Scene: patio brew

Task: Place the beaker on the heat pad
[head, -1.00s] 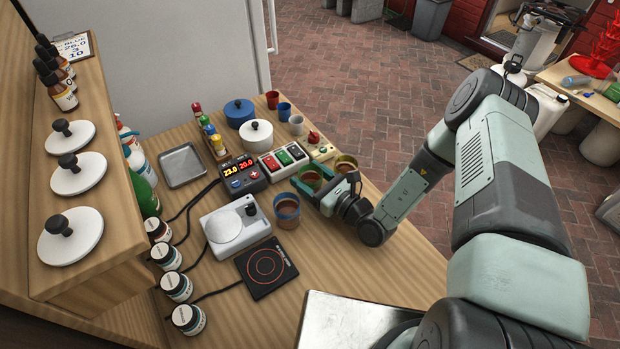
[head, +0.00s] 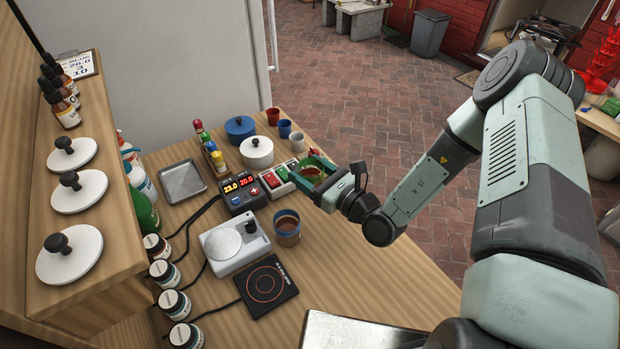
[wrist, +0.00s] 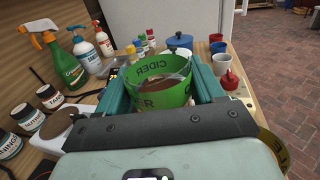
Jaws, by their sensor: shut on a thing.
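My gripper (head: 325,182) is shut on a green-banded clear beaker (head: 311,173) with dark brown liquid, over the right part of the table. In the wrist view the same beaker (wrist: 160,92) is upright between the two teal fingers and reads "CIDER". The heat pad (head: 285,270) is a black square plate with red rings, lying bare near the table's front, below and left of my gripper in the head view. The beaker's base is hidden by my gripper.
A blue-banded beaker (head: 287,229) and a white scale (head: 246,262) stand just behind the heat pad. A temperature controller (head: 241,187) and switch boxes are farther back. A yellow beaker (wrist: 272,150) shows at the wrist view's lower right. Small jars line the left.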

